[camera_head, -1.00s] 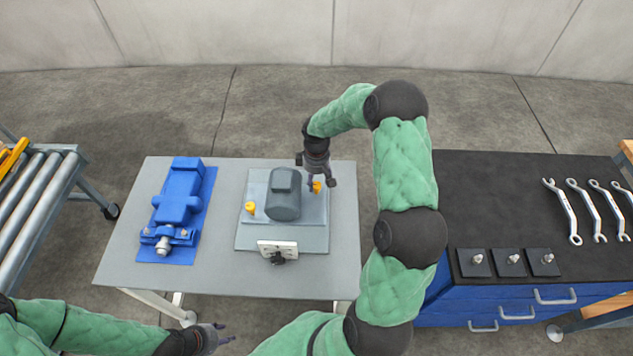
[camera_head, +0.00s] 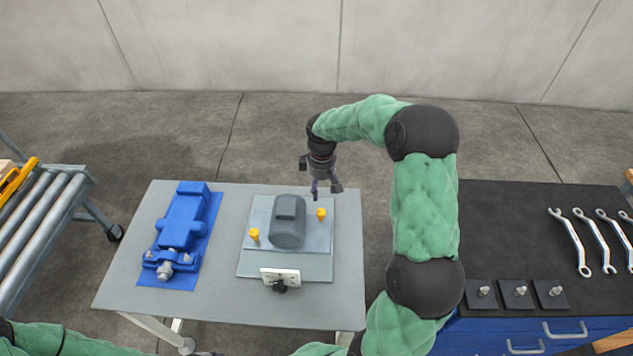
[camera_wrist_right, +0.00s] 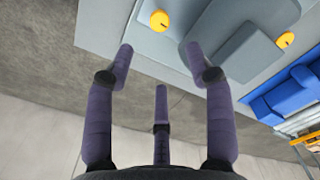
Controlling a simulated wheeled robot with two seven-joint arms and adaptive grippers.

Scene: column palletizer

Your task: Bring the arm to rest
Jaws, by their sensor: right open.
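My right gripper (camera_head: 322,190) is open and empty. It hangs above the far right part of the grey table (camera_head: 215,300), near its back edge. In the right wrist view its purple fingers (camera_wrist_right: 160,75) are spread with nothing between them. A grey motor (camera_head: 288,222) stands on a plate (camera_head: 262,205) on the table. A yellow knob (camera_head: 321,214) is at the motor's right and another yellow knob (camera_head: 254,235) at its left; the gripper is apart from both. My left gripper is almost wholly below the bottom edge of the head view.
A blue machine part (camera_head: 182,220) lies on a blue plate at the left of the table. A small bracket (camera_head: 281,276) stands in front of the motor. A black-topped bench (camera_head: 510,235) with several wrenches (camera_head: 570,240) is at the right. A roller conveyor (camera_head: 45,230) is at the left.

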